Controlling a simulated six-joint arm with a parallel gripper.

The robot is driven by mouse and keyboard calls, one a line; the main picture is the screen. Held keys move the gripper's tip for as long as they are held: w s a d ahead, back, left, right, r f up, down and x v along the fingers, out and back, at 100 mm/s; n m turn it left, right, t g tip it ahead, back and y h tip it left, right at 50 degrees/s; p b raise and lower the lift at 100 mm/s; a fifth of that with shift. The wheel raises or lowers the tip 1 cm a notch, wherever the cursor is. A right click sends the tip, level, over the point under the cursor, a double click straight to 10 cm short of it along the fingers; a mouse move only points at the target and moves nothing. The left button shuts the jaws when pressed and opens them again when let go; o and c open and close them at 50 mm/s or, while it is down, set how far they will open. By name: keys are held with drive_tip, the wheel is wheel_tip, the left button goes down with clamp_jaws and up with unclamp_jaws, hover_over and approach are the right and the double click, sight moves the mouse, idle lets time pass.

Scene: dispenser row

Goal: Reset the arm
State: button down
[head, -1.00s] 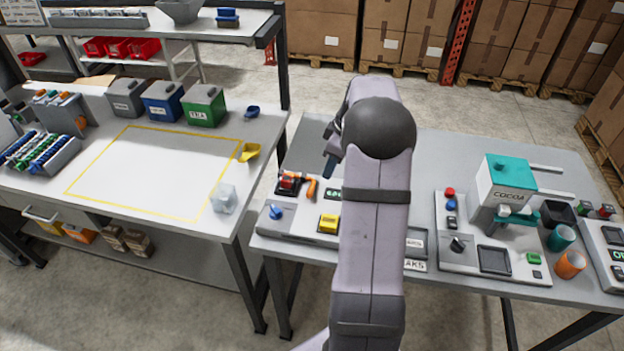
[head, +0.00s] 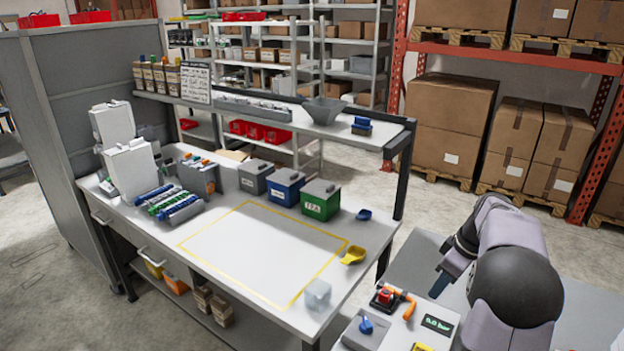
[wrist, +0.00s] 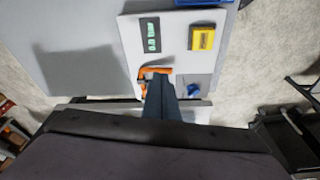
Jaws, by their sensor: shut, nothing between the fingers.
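My gripper (head: 440,285) is in the air near the left end of the right-hand table in the head view. Its fingers point down toward a white control panel (head: 437,308) with a red button, an orange handle (head: 408,303), a blue knob (head: 366,325) and a small green display (head: 437,325). In the wrist view the dark fingers (wrist: 161,90) are together with nothing between them. They overlap part of the orange handle (wrist: 152,72) in the picture; I cannot tell how high above it they are. My arm hides part of the right table.
A workbench on the left holds a yellow-outlined area (head: 262,250), grey, blue and green bins (head: 320,198), a yellow scoop (head: 353,255), a blue scoop (head: 364,214) and a clear cube (head: 317,294). In the wrist view a yellow button (wrist: 202,39) shows on the panel. Boxes stand behind.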

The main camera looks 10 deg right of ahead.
drive_tip(key=s+a+f+m+g+h, duration=0.1)
drive_tip(key=s+a+f+m, duration=0.25)
drive_tip(key=s+a, duration=0.8)
drive_tip(key=s+a+f+m+g+h, duration=0.1)
drive_tip(key=s+a+f+m, duration=0.25)
drive_tip(key=s+a, duration=0.8)
wheel_tip(320, 180, down, 13)
drive_tip(key=w+a+b, duration=0.2)
drive_tip(key=a+b, duration=0.1)
drive_tip(key=b, duration=1)
drive_tip(key=shift+w, duration=0.15)
wheel_tip(320, 180, down, 25)
drive_tip(key=b, duration=2.5)
